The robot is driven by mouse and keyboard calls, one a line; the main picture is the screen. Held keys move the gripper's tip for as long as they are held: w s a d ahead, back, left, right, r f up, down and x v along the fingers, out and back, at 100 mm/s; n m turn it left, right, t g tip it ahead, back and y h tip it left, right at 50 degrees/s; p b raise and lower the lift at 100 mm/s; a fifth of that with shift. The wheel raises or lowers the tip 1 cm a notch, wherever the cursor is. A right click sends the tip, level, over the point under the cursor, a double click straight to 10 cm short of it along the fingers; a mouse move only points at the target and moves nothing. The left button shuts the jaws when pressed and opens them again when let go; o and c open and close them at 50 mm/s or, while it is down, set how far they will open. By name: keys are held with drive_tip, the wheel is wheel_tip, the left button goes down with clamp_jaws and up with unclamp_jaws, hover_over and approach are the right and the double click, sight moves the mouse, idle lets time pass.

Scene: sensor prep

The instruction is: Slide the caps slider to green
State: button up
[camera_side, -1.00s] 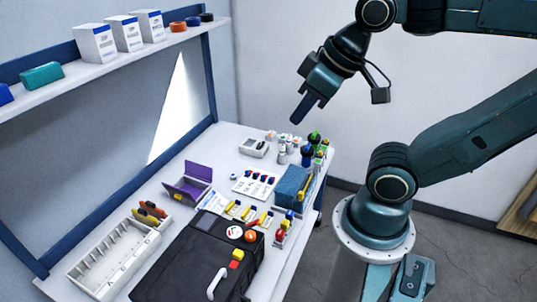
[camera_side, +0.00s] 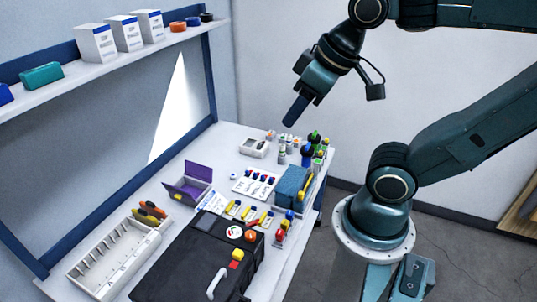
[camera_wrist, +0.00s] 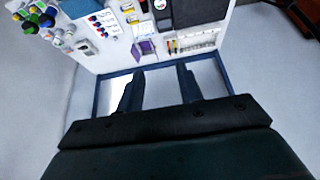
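My gripper (camera_side: 292,119) hangs in the air above the back right of the bench, touching nothing. In the wrist view its two fingers stand apart with nothing between them, so my gripper (camera_wrist: 158,84) is open. I cannot tell for certain which thing is the caps slider. A white panel (camera_side: 243,190) with several blue and red knobs lies mid-bench; the same panel (camera_wrist: 103,20) shows at upper left in the wrist view. Several bottles with green and blue caps (camera_side: 310,150) stand at the bench's back right corner. The labels are too small to read.
A black case (camera_side: 187,268) fills the front. A white slotted rack (camera_side: 97,269), an open purple box (camera_side: 197,174) and a blue block (camera_side: 292,186) stand around the panel. A shelf (camera_side: 125,60) with boxes runs along the wall. The air around my gripper is clear.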

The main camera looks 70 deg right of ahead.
drive_tip(key=w+d+f+g, duration=0.2)
drive_tip(key=w+d, duration=0.4)
drive_tip(key=w, duration=0.5)
drive_tip(key=g, duration=0.4)
hover_over(271, 178)
wheel_tip(271, 178, down, 36)
drive_tip(key=shift+r, duration=0.15)
drive_tip(key=shift+f, duration=6.9)
clamp_jaws()
